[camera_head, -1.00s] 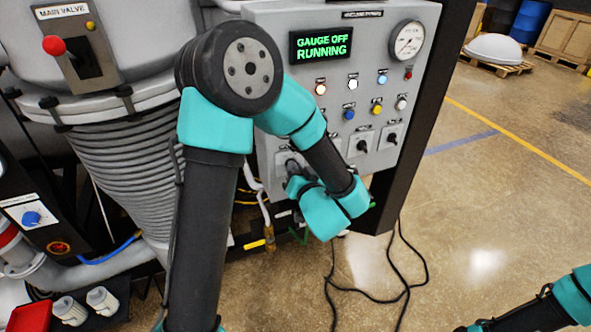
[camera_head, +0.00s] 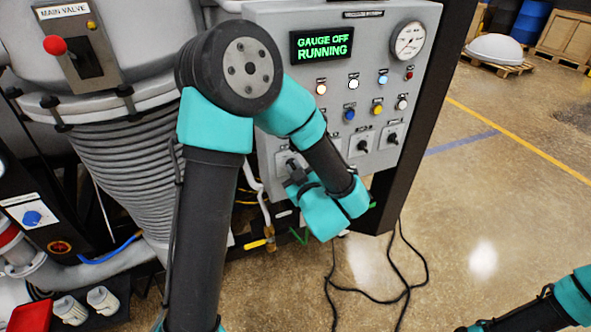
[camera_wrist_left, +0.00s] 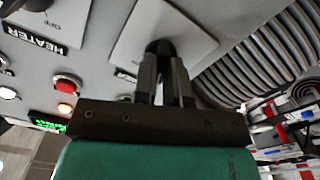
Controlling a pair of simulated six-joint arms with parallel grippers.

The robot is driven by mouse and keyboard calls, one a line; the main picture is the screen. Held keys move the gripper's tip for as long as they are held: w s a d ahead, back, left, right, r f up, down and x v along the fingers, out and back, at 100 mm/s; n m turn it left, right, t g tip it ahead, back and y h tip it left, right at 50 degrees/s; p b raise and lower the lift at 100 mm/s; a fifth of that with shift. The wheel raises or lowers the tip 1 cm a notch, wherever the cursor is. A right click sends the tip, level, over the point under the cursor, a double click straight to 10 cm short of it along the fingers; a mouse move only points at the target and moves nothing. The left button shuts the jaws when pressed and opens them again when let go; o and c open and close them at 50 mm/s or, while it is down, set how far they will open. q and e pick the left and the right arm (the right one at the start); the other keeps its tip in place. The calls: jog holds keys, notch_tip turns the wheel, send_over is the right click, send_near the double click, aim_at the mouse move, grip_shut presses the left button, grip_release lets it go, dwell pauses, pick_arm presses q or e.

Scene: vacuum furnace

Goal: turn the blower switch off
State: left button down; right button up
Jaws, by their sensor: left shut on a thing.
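The grey control panel (camera_head: 330,105) carries a row of black rotary switches on light plates. My left gripper (camera_head: 292,165) is at the leftmost switch plate (camera_head: 284,157) of that row, partly hidden by my wrist. In the left wrist view the left gripper (camera_wrist_left: 163,52) is shut on a black knob (camera_wrist_left: 158,46) at its square plate (camera_wrist_left: 195,38). I cannot read this plate's label. The neighbouring switch (camera_wrist_left: 40,5) is labelled HEATER. My right gripper does not show; only part of that arm is at the lower right.
The panel display (camera_head: 323,45) reads GAUGE OFF, RUNNING. A round gauge (camera_head: 408,40) and several coloured buttons sit above the switches. A ribbed grey vessel (camera_head: 130,175) stands left of the panel. Black cables (camera_head: 385,295) lie on the floor.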

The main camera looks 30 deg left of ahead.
pick_arm(q)
jog(key=shift+n, duration=0.6)
jog(key=c, duration=1.2)
grip_release()
jog(key=shift+s+d, duration=0.1)
jog(key=v, duration=1.7)
jog(key=shift+s+d, duration=0.1)
